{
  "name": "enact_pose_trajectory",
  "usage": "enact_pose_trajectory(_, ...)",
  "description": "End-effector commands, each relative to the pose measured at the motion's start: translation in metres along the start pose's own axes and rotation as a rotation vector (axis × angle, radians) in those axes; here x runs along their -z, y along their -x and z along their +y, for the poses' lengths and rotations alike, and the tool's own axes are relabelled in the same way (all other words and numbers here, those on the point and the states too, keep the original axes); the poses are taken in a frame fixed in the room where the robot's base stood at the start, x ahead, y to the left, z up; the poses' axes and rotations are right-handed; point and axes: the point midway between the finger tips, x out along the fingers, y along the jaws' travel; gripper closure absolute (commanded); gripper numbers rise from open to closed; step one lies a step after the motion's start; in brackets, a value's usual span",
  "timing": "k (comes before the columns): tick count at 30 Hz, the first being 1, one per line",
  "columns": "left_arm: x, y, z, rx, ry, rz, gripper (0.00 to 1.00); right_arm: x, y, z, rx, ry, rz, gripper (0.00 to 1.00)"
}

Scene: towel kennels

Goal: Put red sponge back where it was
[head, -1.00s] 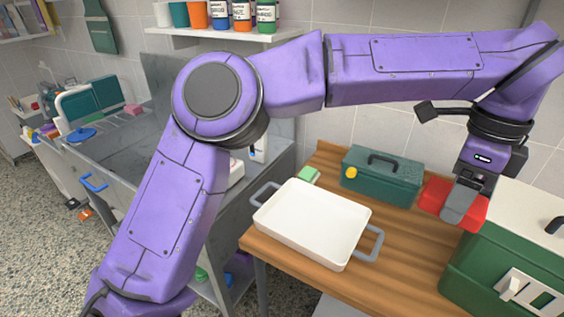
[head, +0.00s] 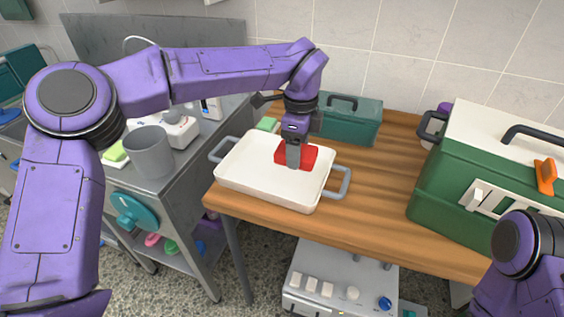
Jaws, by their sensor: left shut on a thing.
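The red sponge (head: 311,156) is a flat red block. My left gripper (head: 294,160) is shut on it and holds it over the right part of the white tray (head: 250,186), near its back rim. I cannot tell whether the sponge touches the tray floor. The gripper's fingers hide part of the sponge. My right arm shows at the lower right edge, but its gripper is out of view.
A large green box (head: 440,197) stands at right. A grey cup (head: 150,152) is on the metal counter.

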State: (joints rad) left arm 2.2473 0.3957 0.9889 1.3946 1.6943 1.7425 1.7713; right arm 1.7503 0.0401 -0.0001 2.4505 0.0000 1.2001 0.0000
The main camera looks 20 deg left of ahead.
Motion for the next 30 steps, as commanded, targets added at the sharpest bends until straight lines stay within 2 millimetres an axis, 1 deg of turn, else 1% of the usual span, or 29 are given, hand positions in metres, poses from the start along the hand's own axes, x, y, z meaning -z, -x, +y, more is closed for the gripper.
enact_pose_trajectory(1,-0.012,-0.003,-0.008,-0.004,0.004,0.000,0.64,0.004,0.010,0.001,0.000,0.000,0.000,0.51)
enact_pose_trajectory(3,-0.022,-0.023,-0.014,-0.006,0.002,0.000,0.64,0.005,0.013,0.001,0.000,0.000,0.000,0.51)
enact_pose_trajectory(6,-0.034,-0.041,-0.023,-0.004,0.000,0.000,0.64,0.007,0.017,0.001,0.000,0.000,0.000,0.51)
enact_pose_trajectory(11,-0.045,-0.057,-0.031,-0.002,0.002,0.000,0.64,0.009,0.021,0.002,0.000,0.000,0.000,0.51)
enact_pose_trajectory(12,-0.049,-0.063,-0.033,-0.003,0.002,0.000,0.64,0.010,0.023,0.002,0.000,0.000,0.000,0.51)
enact_pose_trajectory(15,-0.048,-0.083,-0.033,-0.004,0.000,-0.001,0.64,0.010,0.025,0.002,0.000,0.000,0.000,0.51)
enact_pose_trajectory(16,-0.048,-0.087,-0.033,-0.003,0.000,-0.001,0.64,0.010,0.025,0.002,0.000,0.000,0.000,0.51)
enact_pose_trajectory(19,-0.048,-0.094,-0.034,-0.001,0.000,-0.001,0.64,0.011,0.025,0.002,0.000,0.000,0.000,0.51)
enact_pose_trajectory(25,-0.048,-0.094,-0.034,0.000,0.000,-0.001,0.64,0.010,0.025,0.002,0.000,0.000,0.000,0.51)
enact_pose_trajectory(29,-0.048,-0.099,-0.033,0.000,0.000,0.000,0.64,0.008,0.020,0.002,0.000,0.000,0.000,0.51)
enact_pose_trajectory(30,-0.048,-0.098,-0.034,0.000,0.000,0.000,0.26,0.009,0.021,0.002,0.000,0.000,0.000,0.51)
